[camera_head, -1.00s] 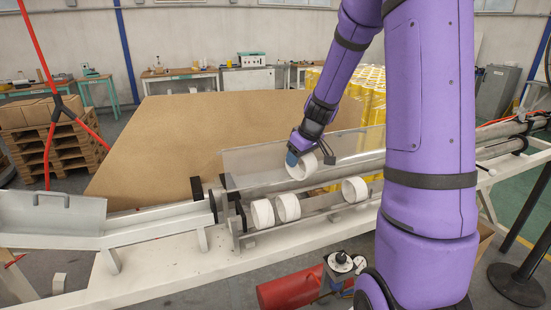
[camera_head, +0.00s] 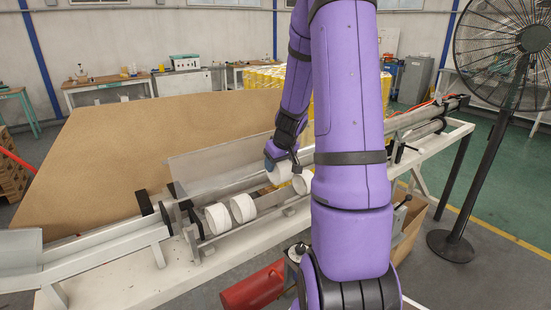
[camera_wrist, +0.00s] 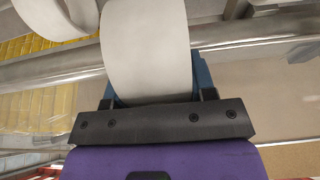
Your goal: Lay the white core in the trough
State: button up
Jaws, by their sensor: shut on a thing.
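My gripper (camera_head: 277,159) is shut on a white core (camera_head: 279,174), a short white cylinder. In the wrist view the held core (camera_wrist: 146,45) fills the upper middle, between blue fingers (camera_wrist: 203,77). In the head view it is at the metal trough (camera_head: 215,162), in front of its raised back plate; I cannot tell whether it touches the trough. Two other white cores (camera_head: 217,218) (camera_head: 243,208) sit on the lower rack in front. Another core (camera_head: 302,182) is on that rack to the right, partly behind my arm. In the wrist view a white core (camera_wrist: 50,15) shows at the upper left.
A metal channel (camera_head: 100,240) runs off to the lower left. A large brown board (camera_head: 120,140) and yellow rolls (camera_head: 262,79) stand behind. A red cylinder (camera_head: 252,288) is below in front. A black fan (camera_head: 530,45) stands at the right.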

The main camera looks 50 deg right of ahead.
aim_at(284, 164)
jog(key=shift+f, duration=4.3)
jog(key=o, duration=0.8)
jog(key=v, duration=1)
jog(key=shift+s+r, duration=0.15)
jog(key=shift+r, duration=0.2)
